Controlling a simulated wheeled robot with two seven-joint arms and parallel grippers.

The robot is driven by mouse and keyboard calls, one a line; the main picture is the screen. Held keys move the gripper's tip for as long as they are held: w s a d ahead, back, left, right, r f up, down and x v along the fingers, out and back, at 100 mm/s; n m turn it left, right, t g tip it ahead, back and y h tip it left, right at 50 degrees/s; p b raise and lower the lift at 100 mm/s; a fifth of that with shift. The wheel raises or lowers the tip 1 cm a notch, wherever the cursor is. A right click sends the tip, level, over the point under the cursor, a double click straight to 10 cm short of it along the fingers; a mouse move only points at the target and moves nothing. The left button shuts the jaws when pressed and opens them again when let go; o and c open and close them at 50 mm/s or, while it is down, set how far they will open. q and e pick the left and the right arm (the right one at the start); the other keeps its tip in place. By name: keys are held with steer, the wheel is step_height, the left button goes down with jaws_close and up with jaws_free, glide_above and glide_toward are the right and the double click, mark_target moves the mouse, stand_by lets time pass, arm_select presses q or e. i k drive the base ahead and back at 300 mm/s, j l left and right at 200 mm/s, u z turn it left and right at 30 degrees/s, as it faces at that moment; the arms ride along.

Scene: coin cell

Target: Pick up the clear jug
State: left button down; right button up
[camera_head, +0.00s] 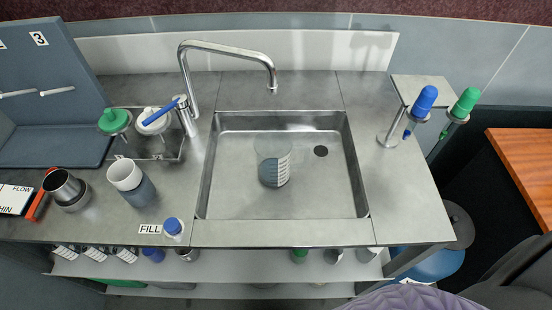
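Neither of my grippers is in view.
A curved tap (226,49) rises behind the sink on the left. A stand at the right holds blue (425,100) and green (466,103) handled tools.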

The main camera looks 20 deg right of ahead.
mark_target(274, 148)
steer(key=k+j+z, duration=0.15)
steer(key=k, duration=0.8)
